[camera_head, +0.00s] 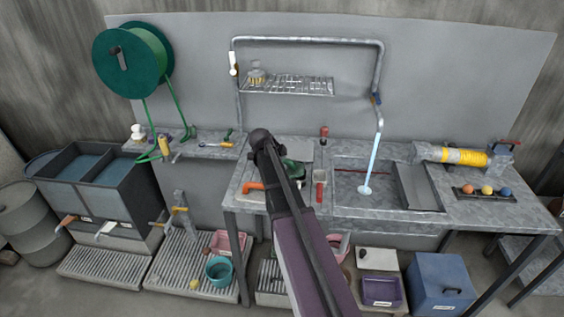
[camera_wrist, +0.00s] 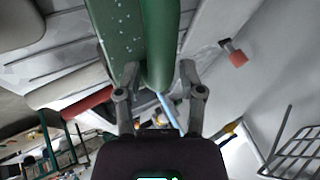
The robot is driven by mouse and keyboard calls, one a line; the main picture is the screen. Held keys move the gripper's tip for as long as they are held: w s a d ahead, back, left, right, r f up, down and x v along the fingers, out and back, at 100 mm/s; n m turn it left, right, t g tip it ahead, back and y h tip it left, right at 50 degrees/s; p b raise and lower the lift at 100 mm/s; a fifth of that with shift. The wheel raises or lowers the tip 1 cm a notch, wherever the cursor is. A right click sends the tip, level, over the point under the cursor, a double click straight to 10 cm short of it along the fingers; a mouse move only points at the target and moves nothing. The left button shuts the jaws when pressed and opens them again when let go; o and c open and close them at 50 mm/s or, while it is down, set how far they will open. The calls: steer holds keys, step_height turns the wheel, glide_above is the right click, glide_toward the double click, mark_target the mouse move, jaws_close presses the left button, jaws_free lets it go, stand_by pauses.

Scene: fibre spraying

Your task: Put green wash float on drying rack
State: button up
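The green wash float (camera_wrist: 160,45) fills the upper middle of the wrist view, a green handle beside a green, white-specked face. My gripper (camera_wrist: 160,72) has its two fingers on either side of the handle and appears shut on it. In the head view, part of a green thing (camera_head: 296,172), probably the float, shows beside my arm over the bench; my arm hides my fingers there. The drying rack (camera_head: 305,86) is a wire shelf on the back panel, with a brush at its left end. A wire rack (camera_wrist: 297,150) also shows at lower right in the wrist view.
A pipe frame (camera_head: 305,41) surrounds the rack. Water runs from a tap into the sink (camera_head: 385,200). A red-handled tool (camera_head: 320,185) stands left of the sink. A yellow roller (camera_head: 460,157) and coloured balls (camera_head: 487,190) are at right. A green hose reel (camera_head: 130,60) hangs upper left.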

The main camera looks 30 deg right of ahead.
steer(key=shift+r, duration=0.15)
stand_by(0.3)
steer(key=shift+r, duration=0.1)
steer(key=p+v, duration=0.2)
steer(key=shift+s+a+r+p, duration=0.1)
steer(key=shift+a+r+p, duration=0.05)
steer(key=shift+r+p, duration=0.15)
steer(key=p+v, duration=0.7)
steer(key=v, duration=0.2)
steer(key=shift+s+a, duration=0.1)
steer(key=shift+a, duration=0.05)
stand_by(0.6)
steer(key=s+a+f+n+g+y, duration=0.1)
steer(key=s+a+n+y, duration=0.2)
steer(key=s+a+n, duration=0.6)
steer(key=s+a+f+n+g+y, duration=0.1)
steer(key=s+a+f+n+y, duration=0.1)
steer(key=s+a+n, duration=0.7)
steer(key=s+n+y, duration=0.1)
steer(key=s+n, duration=0.1)
steer(key=n, duration=0.3)
steer(key=shift+s+a+f+n+g+y, duration=0.3)
steer(key=shift+a+y, duration=0.05)
steer(key=shift+y, duration=0.05)
